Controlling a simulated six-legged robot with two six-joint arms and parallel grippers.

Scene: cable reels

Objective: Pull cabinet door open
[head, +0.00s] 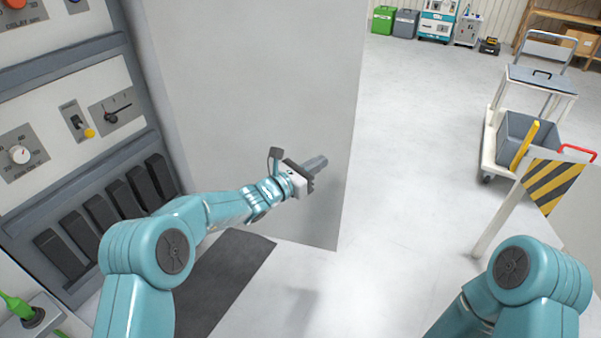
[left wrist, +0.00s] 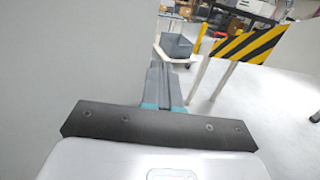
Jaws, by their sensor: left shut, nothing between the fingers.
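The cabinet door (head: 260,90) is a large plain grey panel. It stands swung out from the cabinet (head: 75,110), whose front with dials, switches and dark slots shows at the left. My left gripper (head: 318,163) is shut and empty, in front of the door's inner face near its free edge; I cannot tell whether it touches the door. In the left wrist view the door (left wrist: 60,60) fills the left side, beside the shut fingers (left wrist: 165,80). No handle shows. My right arm's gripper is out of view.
A striped barrier (head: 553,185) stands at the right, with a white cart (head: 491,150) carrying a grey bin (head: 515,135) behind it. A dark mat (head: 228,275) lies by the cabinet. The middle floor is clear. Bins and equipment line the back wall.

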